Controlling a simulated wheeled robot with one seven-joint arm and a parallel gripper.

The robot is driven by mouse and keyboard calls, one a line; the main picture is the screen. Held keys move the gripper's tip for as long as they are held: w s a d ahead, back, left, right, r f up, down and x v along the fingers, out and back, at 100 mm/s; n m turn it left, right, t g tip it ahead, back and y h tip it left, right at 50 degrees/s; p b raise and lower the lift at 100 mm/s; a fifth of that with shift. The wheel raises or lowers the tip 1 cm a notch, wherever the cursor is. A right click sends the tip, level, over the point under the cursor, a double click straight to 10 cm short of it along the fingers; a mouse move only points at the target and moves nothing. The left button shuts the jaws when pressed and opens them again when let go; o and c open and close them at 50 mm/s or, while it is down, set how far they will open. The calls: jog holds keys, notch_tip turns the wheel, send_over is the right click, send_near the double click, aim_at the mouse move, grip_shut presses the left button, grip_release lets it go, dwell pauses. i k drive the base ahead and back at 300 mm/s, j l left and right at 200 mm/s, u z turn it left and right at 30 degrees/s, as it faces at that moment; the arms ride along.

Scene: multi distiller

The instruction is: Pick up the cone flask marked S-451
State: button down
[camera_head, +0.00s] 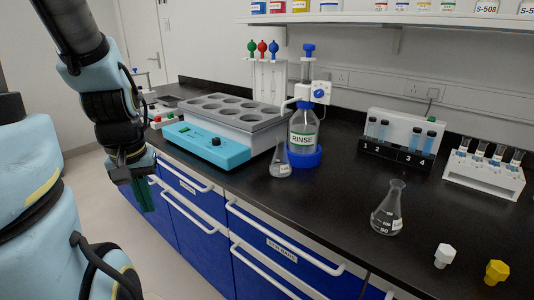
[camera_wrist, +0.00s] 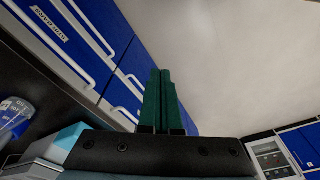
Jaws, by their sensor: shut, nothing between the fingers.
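Two cone flasks stand upright on the black bench in the head view. One flask (camera_head: 281,162) is in front of the RINSE bottle. The other flask (camera_head: 388,210) is farther right, near the front edge. Their labels are too small to read, so I cannot tell which is S-451. My gripper (camera_head: 144,196) hangs at the left, in front of the drawers and well away from both flasks. In the wrist view its green fingers (camera_wrist: 162,98) are together, with nothing between them. Part of a flask (camera_wrist: 14,120) shows at that view's left edge.
A heating block (camera_head: 222,110) with a teal front (camera_head: 205,146) is on the bench at the left. The RINSE bottle (camera_head: 303,130) sits in a blue base. Tube racks (camera_head: 484,175) stand at the back right. White (camera_head: 445,256) and yellow (camera_head: 496,272) stoppers lie front right.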

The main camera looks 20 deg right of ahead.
aim_at(280, 166)
jog(key=i+z, duration=0.1)
jog(key=z, duration=0.25)
jog(key=j+z, duration=0.15)
jog(key=z, duration=0.25)
jog(key=i+j+z, duration=0.1)
jog(key=z, duration=0.25)
jog(key=i+j+z, duration=0.2)
jog(key=j, duration=0.3)
jog(key=i+j+z, duration=0.2)
jog(key=j, duration=0.35)
jog(key=j+z, duration=0.2)
jog(key=j, duration=0.75)
jog(key=i, duration=0.05)
